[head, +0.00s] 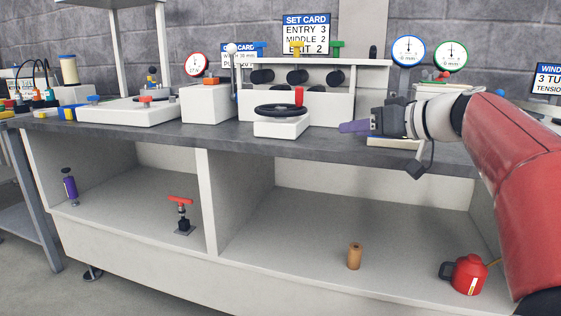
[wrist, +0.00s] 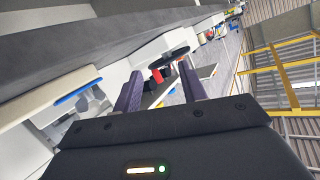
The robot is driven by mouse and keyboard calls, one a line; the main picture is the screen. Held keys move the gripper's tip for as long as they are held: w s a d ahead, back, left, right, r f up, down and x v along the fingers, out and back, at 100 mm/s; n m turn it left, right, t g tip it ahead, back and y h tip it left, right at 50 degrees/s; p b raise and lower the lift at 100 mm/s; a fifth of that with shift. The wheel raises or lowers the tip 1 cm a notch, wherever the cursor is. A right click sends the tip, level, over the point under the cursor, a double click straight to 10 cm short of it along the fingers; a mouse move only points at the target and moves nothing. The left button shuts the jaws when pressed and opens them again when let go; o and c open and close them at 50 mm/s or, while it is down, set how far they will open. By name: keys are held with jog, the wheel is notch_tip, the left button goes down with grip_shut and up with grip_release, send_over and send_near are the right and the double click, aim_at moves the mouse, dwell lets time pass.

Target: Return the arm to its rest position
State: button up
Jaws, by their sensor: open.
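My arm reaches in from the right in the head view, over the front of the bench. My gripper (head: 354,127) points left, with its purple fingers just right of the black handwheel (head: 281,111) with a red knob. In the wrist view the two fingers of my gripper (wrist: 160,88) stand apart with nothing held between them. The handwheel and its red knob show beyond the fingertips, clear of them.
The grey bench top (head: 215,131) carries the feed rack (head: 310,105) with rollers, white blocks and dial gauges (head: 408,51). The shelf below holds a red oil can (head: 468,274), a brown cylinder (head: 355,256), a red-handled clamp (head: 182,213) and a purple tool (head: 69,185).

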jog(key=s+f+m+g+h+p, duration=0.2)
jog(key=s+f+h+p, duration=0.2)
jog(key=s+f, duration=0.6)
jog(key=s+f+m+g+h+p, duration=0.3)
jog(key=s+f+h, duration=0.3)
jog(key=s, duration=1.2)
notch_tip(320, 180, down, 4)
jog(key=shift+a+f+m+p, duration=0.2)
jog(key=shift+f+m+p, duration=0.1)
jog(key=shift+p, duration=0.15)
jog(key=shift+s+r, duration=0.1)
